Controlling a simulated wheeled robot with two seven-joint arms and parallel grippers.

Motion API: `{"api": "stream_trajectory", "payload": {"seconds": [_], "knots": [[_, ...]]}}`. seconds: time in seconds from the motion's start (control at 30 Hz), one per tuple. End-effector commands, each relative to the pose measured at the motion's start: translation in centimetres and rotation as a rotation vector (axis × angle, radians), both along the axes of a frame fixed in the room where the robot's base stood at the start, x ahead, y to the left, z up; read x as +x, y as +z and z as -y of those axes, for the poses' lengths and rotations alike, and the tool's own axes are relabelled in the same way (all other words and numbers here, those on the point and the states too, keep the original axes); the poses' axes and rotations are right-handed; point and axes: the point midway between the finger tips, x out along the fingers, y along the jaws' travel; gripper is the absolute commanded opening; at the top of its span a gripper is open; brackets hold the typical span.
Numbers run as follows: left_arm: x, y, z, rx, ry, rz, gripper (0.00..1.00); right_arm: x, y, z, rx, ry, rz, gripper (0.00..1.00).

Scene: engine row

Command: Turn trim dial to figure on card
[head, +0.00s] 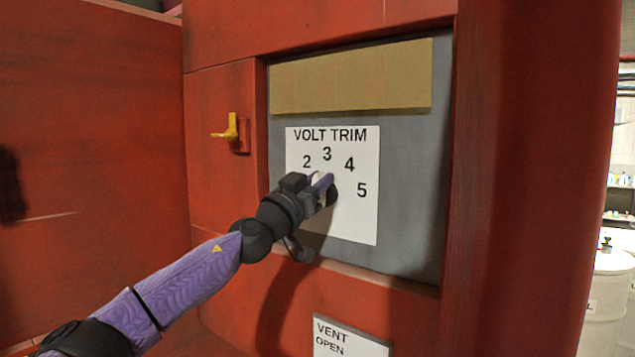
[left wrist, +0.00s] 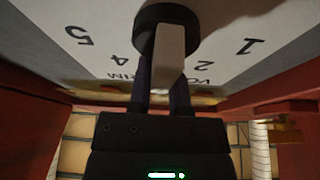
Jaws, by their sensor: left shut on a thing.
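The trim dial is a black round knob (left wrist: 150,25) with a pale grey bar grip (left wrist: 169,62), seen in the left wrist view. It sits on a white plate (head: 352,220) headed VOLT TRIM. Figures 2, 3, 4 and 5 show on the plate in the head view; 1 shows upside down in the left wrist view. My left gripper (head: 323,186) is shut on the dial's grip, one finger on each side. It hides most of the dial in the head view, and I cannot tell which figure the dial points to. My right gripper is out of view.
A tan blank panel (head: 350,78) is above the plate; I see no figure on it. A yellow lever (head: 230,130) stands out at left. A VENT OPEN label (head: 345,340) is below. A thick red post (head: 535,180) rises close at right.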

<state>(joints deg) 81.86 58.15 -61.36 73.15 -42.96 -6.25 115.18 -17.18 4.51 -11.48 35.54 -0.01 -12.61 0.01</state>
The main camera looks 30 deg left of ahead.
Motion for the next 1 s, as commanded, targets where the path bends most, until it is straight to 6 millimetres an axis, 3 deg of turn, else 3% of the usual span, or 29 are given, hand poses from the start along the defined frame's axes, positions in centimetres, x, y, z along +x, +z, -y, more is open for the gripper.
{"api": "stream_trajectory", "payload": {"seconds": [0.37, 1.0], "knots": [[0.0, 0.0, 0.7, 0.307, -0.001, 0.021, 0.00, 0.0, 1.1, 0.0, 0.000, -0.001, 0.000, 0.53], [-0.1, -0.8, 2.0, 0.913, -0.002, 0.068, 0.00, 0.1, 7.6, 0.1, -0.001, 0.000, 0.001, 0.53]]}}
